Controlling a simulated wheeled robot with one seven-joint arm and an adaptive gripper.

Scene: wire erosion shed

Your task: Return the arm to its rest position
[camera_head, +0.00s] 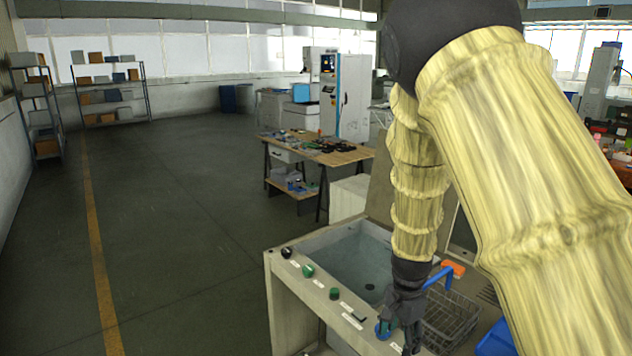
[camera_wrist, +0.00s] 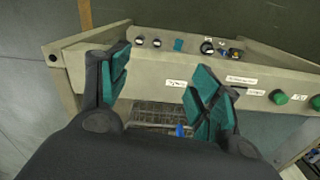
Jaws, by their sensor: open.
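My arm, in a pale yellow sleeve, hangs down over the front of a beige wash tank (camera_head: 282,262). My gripper (camera_head: 400,322) is at its lower end, above the tank's front panel and beside a wire basket (camera_head: 452,322) with a blue handle. In the wrist view my gripper (camera_wrist: 160,80) is open, its teal-padded fingers spread with nothing between them. The front panel (camera_wrist: 150,78) shows between and beyond the fingers. Part of the basket (camera_wrist: 158,112) shows below it. My arm hides part of the tank in the head view.
Green knobs (camera_head: 307,271) and labels line the panel; knobs (camera_wrist: 277,97) also show in the wrist view. An orange item (camera_head: 453,269) lies behind the basket. A cluttered workbench (camera_head: 345,157) stands beyond the tank. The floor (camera_head: 180,220) to the left is clear.

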